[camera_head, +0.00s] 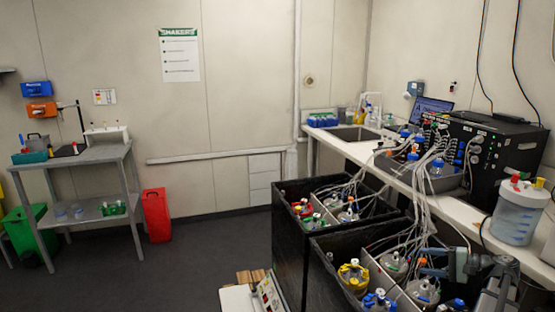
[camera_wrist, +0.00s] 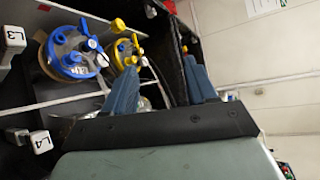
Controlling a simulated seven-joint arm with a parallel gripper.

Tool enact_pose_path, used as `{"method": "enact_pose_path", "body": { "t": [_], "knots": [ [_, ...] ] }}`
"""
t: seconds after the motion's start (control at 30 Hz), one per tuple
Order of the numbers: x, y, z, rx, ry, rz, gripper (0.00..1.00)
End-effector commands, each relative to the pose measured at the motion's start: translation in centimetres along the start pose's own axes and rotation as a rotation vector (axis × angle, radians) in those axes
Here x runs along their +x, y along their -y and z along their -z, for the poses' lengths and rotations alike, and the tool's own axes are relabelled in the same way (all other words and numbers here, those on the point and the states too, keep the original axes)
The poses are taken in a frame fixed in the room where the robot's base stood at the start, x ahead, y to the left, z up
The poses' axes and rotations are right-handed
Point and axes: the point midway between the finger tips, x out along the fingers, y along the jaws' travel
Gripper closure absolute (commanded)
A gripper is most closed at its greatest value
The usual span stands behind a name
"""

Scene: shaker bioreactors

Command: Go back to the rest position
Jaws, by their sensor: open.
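My gripper (camera_head: 425,261) is at the lower right in the head view, above the right side of the near black shaker box (camera_head: 318,258). In the wrist view my gripper (camera_wrist: 160,66) shows two blue fingers standing apart, with nothing held between them. A blue-topped vessel (camera_wrist: 75,52) and a yellow-topped vessel (camera_wrist: 127,48) stand beyond the fingers, to the left in the wrist view. The yellow-topped vessel (camera_head: 353,278) and the blue-topped vessel (camera_head: 378,300) also show in the near box in the head view. I cannot tell the exact height of the fingers above the box.
Tubes (camera_head: 428,190) run from the black control unit (camera_head: 492,150) down to the vessels, close to my arm. A large clear container (camera_head: 518,212) stands on the right bench. The floor (camera_head: 190,255) at left centre is clear, before a grey side table (camera_head: 75,160).

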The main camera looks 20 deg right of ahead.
Motion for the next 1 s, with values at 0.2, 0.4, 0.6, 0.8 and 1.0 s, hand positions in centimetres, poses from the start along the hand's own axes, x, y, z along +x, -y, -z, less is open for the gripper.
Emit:
{"method": "enact_pose_path", "body": {
  "t": [0.2, 0.4, 0.6, 0.8, 1.0],
  "knots": [
    [4.3, 0.4, -2.7, 0.012, 0.054, -0.026, 0.43],
    [9.2, 0.5, -6.2, 0.026, 0.113, -0.082, 0.43],
    [15.8, 0.0, -11.7, 0.044, 0.193, -0.179, 0.43],
    [21.4, -1.1, -17.7, 0.057, 0.264, -0.284, 0.43],
    [26.4, -4.4, -22.9, 0.068, 0.311, -0.419, 0.43]
  ]
}}
